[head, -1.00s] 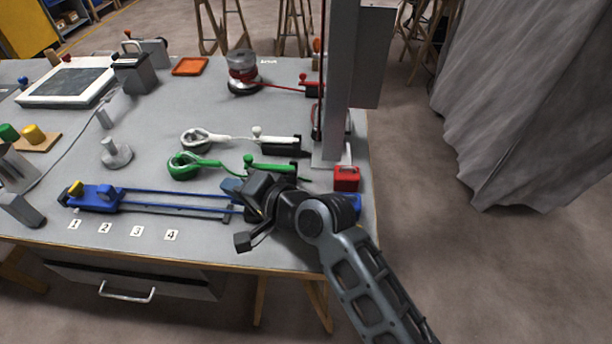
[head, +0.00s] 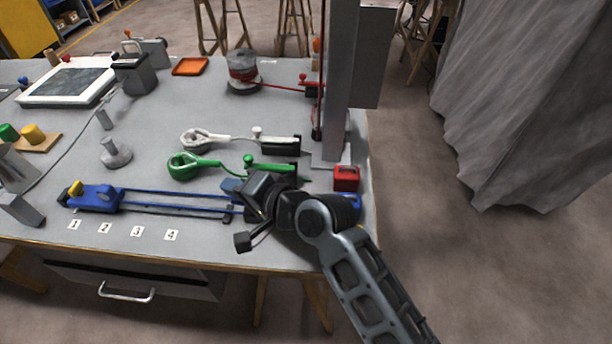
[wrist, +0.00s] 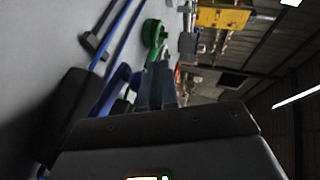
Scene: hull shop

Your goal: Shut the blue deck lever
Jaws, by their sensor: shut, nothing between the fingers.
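My gripper (head: 232,187) is low over the front right of the workbench, its fingers pointing left. It also shows in the wrist view (wrist: 157,85), with the fingers together and nothing seen between them. Blue lines (head: 175,198) run right from a blue slider (head: 94,198) and pass behind my gripper. The blue deck lever is mostly hidden by my gripper in the head view; a blue part (head: 352,201) shows just right of my wrist. In the wrist view a blue bar (wrist: 116,82) lies left of the fingers. I cannot tell the lever's angle or whether the fingers touch it.
A green lever (head: 268,167) with its line and a white lever (head: 280,143) lie just behind my gripper. A red block (head: 346,178) and a grey mast (head: 338,80) stand to the right. Number cards (head: 137,232) line the front edge. A red winch (head: 243,70) is farther back.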

